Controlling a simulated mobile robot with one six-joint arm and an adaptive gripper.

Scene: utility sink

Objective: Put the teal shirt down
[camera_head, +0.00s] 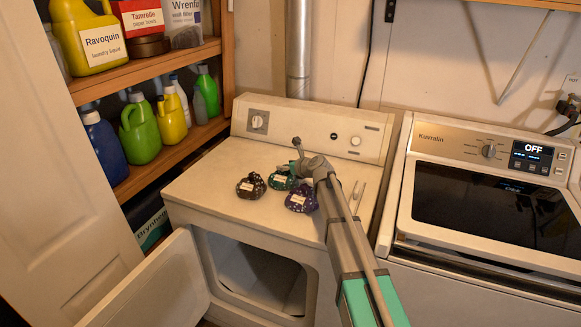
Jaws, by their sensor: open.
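The teal shirt (281,181) is a small crumpled bundle with a pale label. It lies on the white top of the front-loading dryer (205,177), between a dark brown bundle (250,187) on the left and a purple bundle (301,199) on the right. My gripper (297,153) is open at the end of the grey arm that comes from the lower right. It is at the teal shirt's upper right in the picture, and its near parts hide a little of the shirt's right side. I cannot tell whether a finger touches the shirt.
The dryer's door (155,290) hangs open at the lower left. A second machine (490,205) with a dark lid and an "OFF" display stands at the right. A wooden shelf (150,72) with several bottles and boxes is at the left. The dryer top's left part is clear.

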